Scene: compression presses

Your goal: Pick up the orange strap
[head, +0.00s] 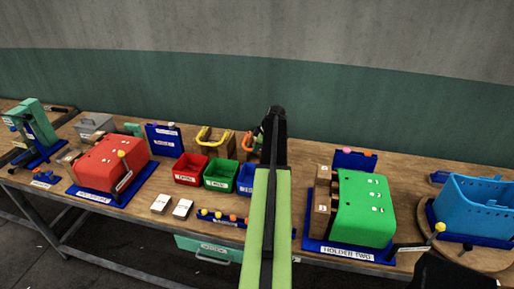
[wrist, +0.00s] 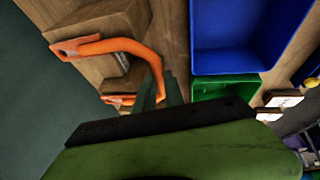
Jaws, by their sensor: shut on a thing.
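The orange strap (head: 247,142) stands at the back of the table, left of my arm's end in the head view. In the wrist view the orange strap (wrist: 115,46) is a bent U-shaped band lying over a wooden stand (wrist: 112,25). My gripper (wrist: 160,90) is shut on the strap at its curved part. In the head view my gripper (head: 259,133) is small and partly hidden by my dark wrist. I cannot tell whether the strap is clear of the stand.
A yellow strap (head: 213,139) sits on a wooden stand to the left. Red (head: 189,180), green (head: 219,186) and blue (head: 245,189) bins stand in front. A green press (head: 363,209) is right of my arm, a red press (head: 105,166) far left. The wall is behind.

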